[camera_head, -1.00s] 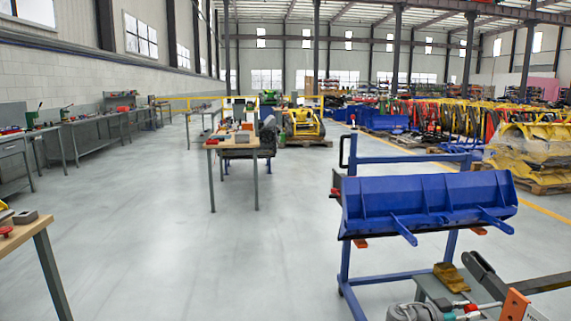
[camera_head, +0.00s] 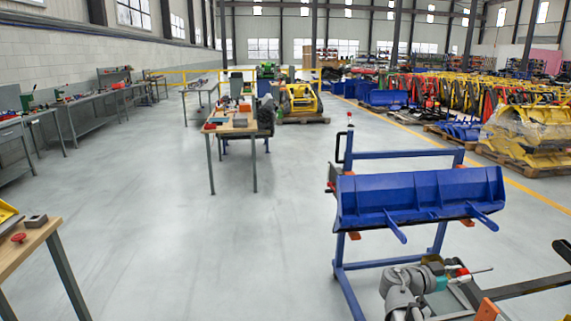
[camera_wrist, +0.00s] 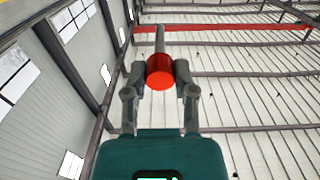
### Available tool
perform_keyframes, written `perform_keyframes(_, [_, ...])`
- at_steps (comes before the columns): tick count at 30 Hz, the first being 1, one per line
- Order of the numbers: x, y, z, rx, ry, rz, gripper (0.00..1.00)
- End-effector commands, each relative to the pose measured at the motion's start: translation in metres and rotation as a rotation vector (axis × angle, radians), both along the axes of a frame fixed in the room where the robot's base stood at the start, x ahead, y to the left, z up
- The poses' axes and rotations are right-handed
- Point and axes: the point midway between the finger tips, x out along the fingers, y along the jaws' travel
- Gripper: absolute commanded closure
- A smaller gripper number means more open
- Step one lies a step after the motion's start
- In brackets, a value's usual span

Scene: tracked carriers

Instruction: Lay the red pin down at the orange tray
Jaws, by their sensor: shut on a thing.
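My gripper (camera_head: 457,273) is at the lower right of the head view, in front of the blue rack. It is shut on the red pin (camera_wrist: 160,72). In the wrist view the pin's round red head sits between the two grey fingers, and its grey shaft points away from the palm. In the head view the pin's shaft (camera_head: 480,269) points right, roughly level. A small orange patch (camera_head: 240,122) shows on the far wooden table; it may be the orange tray, but it is too small to tell. The gripper is far from that table.
The wooden table (camera_head: 228,128) stands mid-floor with several small items on it. A near table (camera_head: 38,238) at the left edge bears a grey block and a red part. A blue rack (camera_head: 415,200) stands close on the right. The floor between is clear.

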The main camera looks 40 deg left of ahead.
Motion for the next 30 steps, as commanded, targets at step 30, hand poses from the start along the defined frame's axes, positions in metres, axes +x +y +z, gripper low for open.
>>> perform_keyframes(30, [0.000, -0.001, 0.055, 0.000, 0.000, -0.001, 1.00])
